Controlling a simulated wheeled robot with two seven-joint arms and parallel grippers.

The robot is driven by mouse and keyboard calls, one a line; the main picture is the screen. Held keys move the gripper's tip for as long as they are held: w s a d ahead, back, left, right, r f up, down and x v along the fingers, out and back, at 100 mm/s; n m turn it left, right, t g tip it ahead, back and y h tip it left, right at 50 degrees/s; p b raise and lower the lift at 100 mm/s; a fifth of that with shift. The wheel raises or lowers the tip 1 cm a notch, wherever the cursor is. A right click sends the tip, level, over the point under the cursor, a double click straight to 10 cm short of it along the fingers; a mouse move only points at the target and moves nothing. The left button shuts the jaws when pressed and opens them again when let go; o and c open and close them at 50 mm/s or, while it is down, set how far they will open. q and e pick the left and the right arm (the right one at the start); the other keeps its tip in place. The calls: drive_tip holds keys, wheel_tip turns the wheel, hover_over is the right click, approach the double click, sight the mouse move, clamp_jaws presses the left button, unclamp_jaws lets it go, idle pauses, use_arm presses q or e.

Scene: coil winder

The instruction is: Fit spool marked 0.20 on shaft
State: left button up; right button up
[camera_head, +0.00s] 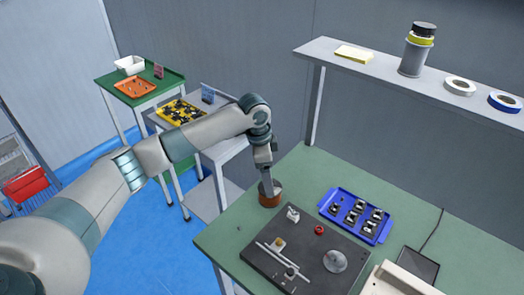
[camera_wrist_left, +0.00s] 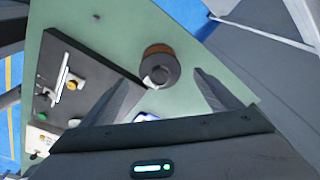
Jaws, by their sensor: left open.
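A copper-coloured spool (camera_head: 270,199) with a dark top stands on the green table near its left edge. In the left wrist view, the spool (camera_wrist_left: 158,67) lies just ahead of the space between my two fingers. Its marking cannot be read. My left gripper (camera_head: 267,184) is open and points down at the spool, partly hiding it; I cannot tell whether a finger touches it. The left gripper (camera_wrist_left: 165,76) also shows its spread fingers in the wrist view. The dark winder base (camera_head: 262,268) carries a pale bar and a round grey disc (camera_head: 335,261); the shaft is not clearly distinguishable. My right gripper is out of view.
A blue tray (camera_head: 382,235) with several small dark parts lies right of the spool. A beige unit (camera_head: 400,282) stands at the front right. A shelf (camera_head: 385,68) behind holds a grey cylinder and tape rolls. Green table is clear behind the spool.

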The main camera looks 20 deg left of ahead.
use_arm(q)
wheel_tip(320, 180, up, 11)
drive_tip(key=a+b, duration=0.1)
drive_tip(key=b, duration=0.1)
drive_tip(key=shift+s+a, duration=0.2)
drive_tip(key=shift+s, duration=0.2)
